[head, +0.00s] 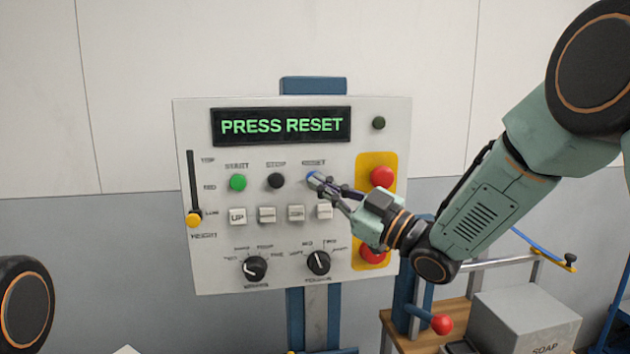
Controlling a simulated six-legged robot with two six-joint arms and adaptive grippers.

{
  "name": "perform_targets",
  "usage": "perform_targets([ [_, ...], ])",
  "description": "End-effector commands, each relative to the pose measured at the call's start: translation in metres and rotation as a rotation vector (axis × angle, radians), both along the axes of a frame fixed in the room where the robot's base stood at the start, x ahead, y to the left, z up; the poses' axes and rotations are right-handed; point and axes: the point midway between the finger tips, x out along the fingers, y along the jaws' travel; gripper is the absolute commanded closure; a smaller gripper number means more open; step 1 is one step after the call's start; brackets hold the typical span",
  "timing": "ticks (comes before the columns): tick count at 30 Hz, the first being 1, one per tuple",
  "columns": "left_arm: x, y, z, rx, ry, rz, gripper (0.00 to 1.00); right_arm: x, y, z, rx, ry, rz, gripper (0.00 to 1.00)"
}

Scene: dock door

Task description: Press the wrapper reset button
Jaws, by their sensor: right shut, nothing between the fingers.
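The control panel (220,141) faces me, and its display (281,126) reads PRESS RESET in green. The blue reset button (313,177) sits under the label RESET, right of a black button (276,181) and a green button (238,183). My right gripper (318,182) comes in from the right, shut and empty. Its fingertips are at the blue button and cover part of it; I cannot tell whether they touch it or how far it is pressed. My left gripper is not in view.
Red buttons (382,177) sit on a yellow strip just right of the gripper. White keys (238,216), two black knobs (318,263) and a slider with a yellow handle (194,219) are also on the panel. A grey box marked SOAP (525,318) stands at lower right.

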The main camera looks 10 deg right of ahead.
Motion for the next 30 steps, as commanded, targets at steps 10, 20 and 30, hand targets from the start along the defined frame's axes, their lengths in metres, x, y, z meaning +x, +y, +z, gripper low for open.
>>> perform_targets([
  [10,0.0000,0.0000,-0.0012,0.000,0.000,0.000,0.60,0.0039,0.0000,-0.0001,0.001,0.001,0.000,1.00],
  [20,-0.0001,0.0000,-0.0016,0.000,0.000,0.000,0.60,0.0058,0.0000,-0.0003,0.001,0.001,0.000,1.00],
  [30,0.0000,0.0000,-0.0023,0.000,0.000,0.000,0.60,0.0093,-0.0001,-0.0005,0.001,0.001,0.000,1.00],
])
